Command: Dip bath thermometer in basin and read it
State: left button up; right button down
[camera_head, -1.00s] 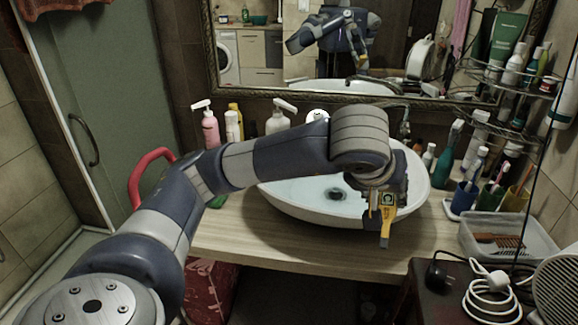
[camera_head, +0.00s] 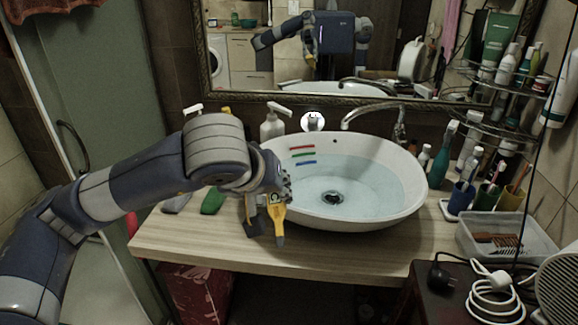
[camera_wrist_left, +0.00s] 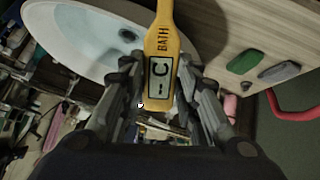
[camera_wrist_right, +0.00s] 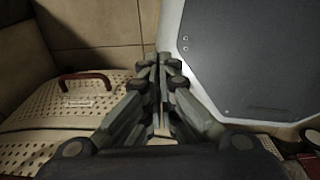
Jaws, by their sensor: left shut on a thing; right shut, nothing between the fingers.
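My left gripper (camera_head: 262,198) is shut on a yellow bath thermometer (camera_head: 277,213). In the left wrist view the thermometer (camera_wrist_left: 161,50) sits between the fingers, with "BATH" and a display marked "C" facing the camera. In the head view its tip points down, in front of the basin's left front side. The white basin (camera_head: 408,203) stands on the counter and holds clear water (camera_head: 340,185) over a dark drain. Red, green and blue lines mark its inner left wall. My right gripper (camera_wrist_right: 162,90) is shut and empty in the right wrist view, away from the counter.
The wooden counter (camera_head: 330,252) is bare in front of the basin. A faucet (camera_head: 375,110) arches over the basin's back. Toothbrush cups (camera_head: 488,195) and a clear tray (camera_head: 508,236) stand at right. A green oval item (camera_head: 213,200) and a white pump bottle (camera_head: 272,123) are at left.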

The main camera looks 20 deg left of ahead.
jog(key=shift+s, duration=0.55)
pick_arm(q)
jog(key=shift+d, duration=0.15)
pick_arm(e)
jog(key=shift+f, duration=0.1)
pick_arm(q)
jog(key=shift+w+d+b, duration=0.15)
jog(key=shift+d+b, duration=0.2)
jog(key=shift+d, duration=0.15)
pick_arm(e)
jog(key=shift+w+a+f, duration=0.1)
jog(key=shift+w+f, duration=0.1)
jog(key=shift+w, duration=0.1)
pick_arm(q)
jog(key=shift+a, duration=0.15)
pick_arm(e)
jog(key=shift+f, duration=0.15)
pick_arm(q)
jog(key=shift+a+b, duration=0.3)
jog(key=shift+b, duration=0.05)
jog(key=shift+a, duration=0.2)
pick_arm(e)
jog(key=shift+f, duration=0.3)
pick_arm(q)
jog(key=shift+d, duration=0.15)
jog(key=shift+d+b, duration=0.35)
jog(key=shift+d, duration=0.15)
pick_arm(e)
jog(key=shift+f, duration=0.3)
